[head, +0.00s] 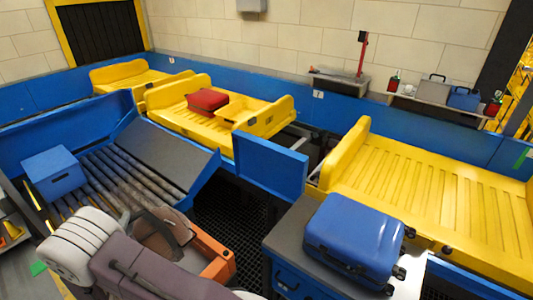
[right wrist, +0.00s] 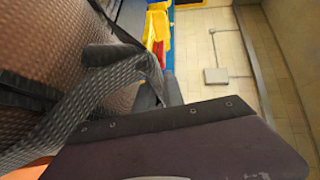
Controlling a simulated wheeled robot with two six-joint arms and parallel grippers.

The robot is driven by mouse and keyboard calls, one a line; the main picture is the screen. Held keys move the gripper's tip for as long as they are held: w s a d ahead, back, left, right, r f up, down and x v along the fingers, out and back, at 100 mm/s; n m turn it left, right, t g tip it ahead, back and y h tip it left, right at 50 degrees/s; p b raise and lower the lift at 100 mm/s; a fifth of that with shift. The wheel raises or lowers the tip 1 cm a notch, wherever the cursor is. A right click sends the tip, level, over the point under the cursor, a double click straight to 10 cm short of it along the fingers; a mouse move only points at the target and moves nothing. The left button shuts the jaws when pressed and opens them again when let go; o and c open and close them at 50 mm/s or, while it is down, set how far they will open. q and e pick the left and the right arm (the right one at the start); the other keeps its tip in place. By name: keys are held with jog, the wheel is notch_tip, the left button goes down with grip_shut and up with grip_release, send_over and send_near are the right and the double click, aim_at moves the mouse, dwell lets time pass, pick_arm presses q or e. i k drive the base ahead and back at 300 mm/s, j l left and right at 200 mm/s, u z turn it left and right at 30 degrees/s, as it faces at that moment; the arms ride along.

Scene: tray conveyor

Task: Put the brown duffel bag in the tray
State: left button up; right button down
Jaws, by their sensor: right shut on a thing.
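The brown duffel bag (head: 160,238) is at the lower left of the head view, partly hidden behind my right arm. In the right wrist view its brown woven side (right wrist: 45,105) and a grey strap (right wrist: 110,80) fill the left half. My right gripper (right wrist: 170,125) is shut on the bag; its grip point is not clear. A yellow tray (head: 410,200) on the right of the conveyor looks empty. A second yellow tray (head: 190,125) holds a red case (head: 207,101). My left gripper is not in view.
A blue box (head: 53,174) sits by the rollers (head: 120,180) at left. An upright blue panel (head: 270,170) stands before the trays. An orange frame (head: 216,262) is beside the bag.

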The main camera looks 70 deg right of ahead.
aim_at(484, 222)
jog(key=k, duration=0.95)
